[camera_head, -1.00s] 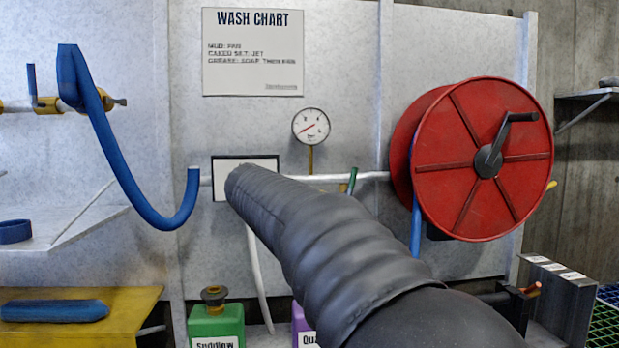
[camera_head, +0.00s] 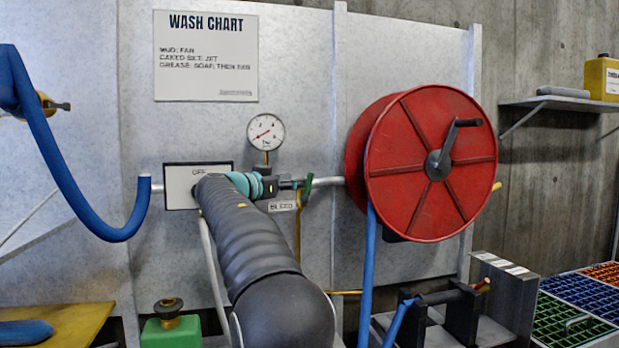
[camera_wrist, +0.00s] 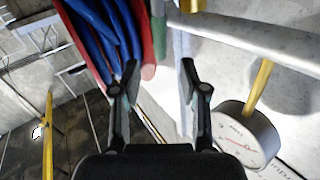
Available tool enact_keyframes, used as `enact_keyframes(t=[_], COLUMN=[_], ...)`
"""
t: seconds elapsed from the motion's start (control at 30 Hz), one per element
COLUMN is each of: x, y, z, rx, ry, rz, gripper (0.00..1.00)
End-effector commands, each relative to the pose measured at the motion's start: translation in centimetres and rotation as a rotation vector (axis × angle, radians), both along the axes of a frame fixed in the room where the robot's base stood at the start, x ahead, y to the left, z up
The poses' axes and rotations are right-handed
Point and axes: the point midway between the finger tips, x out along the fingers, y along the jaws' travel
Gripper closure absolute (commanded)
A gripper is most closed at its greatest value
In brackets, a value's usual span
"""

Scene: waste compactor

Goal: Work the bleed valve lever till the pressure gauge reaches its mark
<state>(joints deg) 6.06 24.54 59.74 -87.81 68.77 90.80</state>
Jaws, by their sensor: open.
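The bleed valve lever (camera_head: 308,184) is a short green handle on the pale pipe, right of the BLEED label (camera_head: 282,206). A green strip that looks like the lever (camera_wrist: 158,38) shows beyond my fingertips in the wrist view. The round white pressure gauge (camera_head: 266,132) stands above the pipe on a brass stem. Its red needle slants to the lower left; its mark is too small to make out. The gauge (camera_wrist: 246,136) is also at lower right in the wrist view. My gripper (camera_head: 291,184) points right, just left of the lever. Its fingers (camera_wrist: 157,75) are apart and empty.
The red hose reel (camera_head: 430,165) with crank stands close on the right; its blue hose hangs below. A white OFF sign (camera_head: 186,186) is behind my arm. The pipe (camera_head: 331,182) runs along the panel. A green jug (camera_head: 170,328) stands lower left.

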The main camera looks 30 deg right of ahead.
Motion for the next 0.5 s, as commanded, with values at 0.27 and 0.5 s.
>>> enact_keyframes(t=[0.27, 0.5], x=[1.3, 1.9], y=[-4.8, -6.8], z=[0.1, 0.1], rx=[0.001, 0.0], ry=[0.001, 0.001], rz=[-0.001, 0.001], gripper=[0.57, 0.57])
